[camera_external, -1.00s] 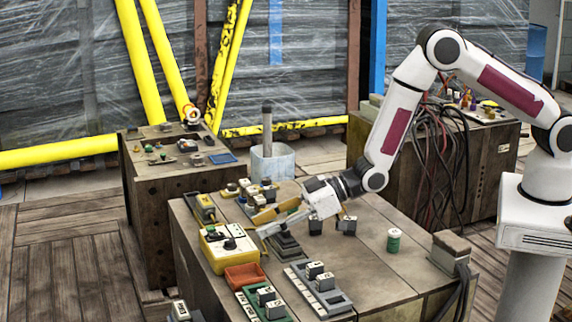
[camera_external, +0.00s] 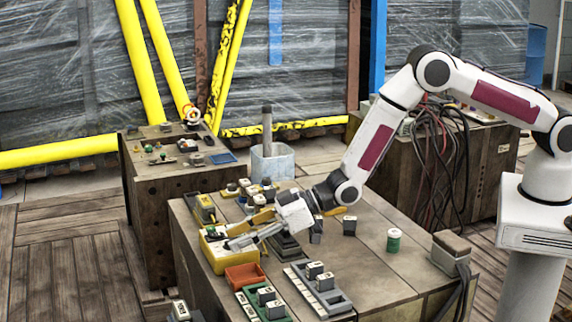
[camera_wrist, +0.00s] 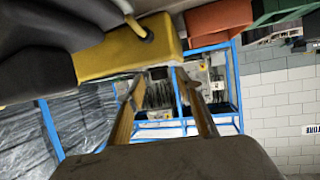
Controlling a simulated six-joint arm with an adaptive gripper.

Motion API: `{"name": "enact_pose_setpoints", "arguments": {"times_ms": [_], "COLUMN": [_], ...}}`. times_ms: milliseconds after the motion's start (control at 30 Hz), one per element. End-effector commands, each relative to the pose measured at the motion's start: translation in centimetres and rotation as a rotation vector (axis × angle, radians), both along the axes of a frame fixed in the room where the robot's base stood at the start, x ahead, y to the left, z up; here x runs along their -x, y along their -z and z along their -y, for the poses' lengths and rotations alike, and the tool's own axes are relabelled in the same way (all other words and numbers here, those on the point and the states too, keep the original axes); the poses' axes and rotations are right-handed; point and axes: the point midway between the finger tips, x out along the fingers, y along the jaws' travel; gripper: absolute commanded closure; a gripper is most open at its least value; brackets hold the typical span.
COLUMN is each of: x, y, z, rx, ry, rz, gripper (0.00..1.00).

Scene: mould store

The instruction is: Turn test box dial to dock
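The yellow test box (camera_external: 222,264) sits at the table's near-left edge in the external view. Its top is partly covered by my gripper (camera_external: 243,231), whose fingers reach over it, so I cannot make out the dial or its setting. In the wrist view the yellow box (camera_wrist: 118,54) appears at the upper left. My gripper's fingers (camera_wrist: 158,82) stand apart there with nothing visible between them. I cannot tell whether a finger touches the box or dial.
An orange tray (camera_external: 243,279) stands close in front of the test box. Grey (camera_external: 336,300) and green racks with small labelled blocks lie nearby. A green can (camera_external: 394,240) stands right. A dark stepped block sits under my gripper.

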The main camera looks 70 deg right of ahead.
Motion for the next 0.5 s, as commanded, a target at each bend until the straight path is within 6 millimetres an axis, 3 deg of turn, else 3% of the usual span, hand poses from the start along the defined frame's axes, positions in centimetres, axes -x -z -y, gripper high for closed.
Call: {"name": "enact_pose_setpoints", "arguments": {"times_ms": [367,500], "x": [-0.11,-0.12], "y": [0.06,0.05], "z": [-0.11,-0.1], "rx": [0.0,0.0], "ry": [0.0,0.0], "rz": [0.0,0.0], "gripper": [0.64,1.0]}}
